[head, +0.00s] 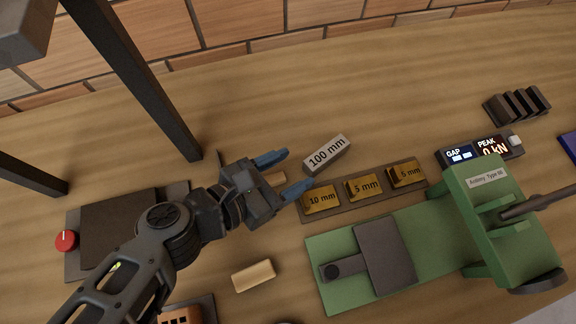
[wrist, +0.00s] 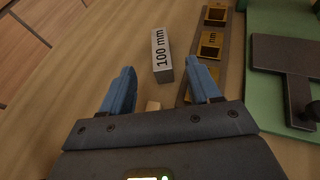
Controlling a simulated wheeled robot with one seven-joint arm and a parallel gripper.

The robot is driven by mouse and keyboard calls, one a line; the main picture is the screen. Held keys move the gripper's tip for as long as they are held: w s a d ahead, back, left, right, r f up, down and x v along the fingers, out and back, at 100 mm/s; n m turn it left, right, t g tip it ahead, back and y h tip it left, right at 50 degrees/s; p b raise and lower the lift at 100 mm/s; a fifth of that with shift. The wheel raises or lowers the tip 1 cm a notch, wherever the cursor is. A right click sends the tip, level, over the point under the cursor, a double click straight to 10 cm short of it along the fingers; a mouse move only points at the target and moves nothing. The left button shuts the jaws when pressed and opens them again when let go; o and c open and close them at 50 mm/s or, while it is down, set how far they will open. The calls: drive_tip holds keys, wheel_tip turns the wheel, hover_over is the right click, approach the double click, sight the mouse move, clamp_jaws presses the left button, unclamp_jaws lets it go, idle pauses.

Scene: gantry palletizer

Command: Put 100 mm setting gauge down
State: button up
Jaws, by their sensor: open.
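The 100 mm setting gauge (head: 326,154) is a grey block with "100 mm" on its face. It lies on the wooden table just behind the rack of brass blocks. In the wrist view the gauge (wrist: 162,55) lies ahead of my fingertips, between their lines and apart from them. My gripper (head: 287,172) has two blue fingers spread apart with nothing held between them. It also shows in the wrist view (wrist: 166,85), open.
A rack (head: 358,201) holds brass 10 mm, 5 mm and 6 mm blocks. A green arbor press (head: 440,235) stands at right near a GAP/PEAK display (head: 480,148). A wooden block (head: 254,275) lies in front. Dark posts (head: 135,75) rise at left. The table behind the gauge is clear.

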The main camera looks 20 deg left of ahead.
sight(327, 152)
drive_tip(key=shift+d+f+g+b, duration=0.2)
drive_tip(key=shift+d+g+b, duration=0.15)
drive_tip(key=shift+g+b, duration=0.3)
drive_tip(key=shift+w+d+f+g+y+b, duration=0.1)
drive_tip(key=shift+w+d+g+y+b, duration=0.2)
drive_tip(key=shift+w+d+g+b, duration=0.45)
drive_tip(key=shift+w+g+y+b, duration=0.4)
drive_tip(key=shift+y+b, duration=0.1)
drive_tip(key=shift+b, duration=0.3)
drive_tip(key=shift+w+d+r+y+b, duration=0.1)
drive_tip(key=shift+w+r+y+b, duration=0.4)
drive_tip(key=shift+w, duration=0.3)
drive_tip(key=shift+w+d, duration=0.1)
drive_tip(key=shift+w, duration=0.05)
drive_tip(key=p+x, duration=0.1)
drive_tip(key=x, duration=0.6)
drive_tip(key=shift+d+f+p, duration=0.1)
drive_tip(key=shift+f+p, duration=0.1)
drive_tip(key=shift+p, duration=0.1)
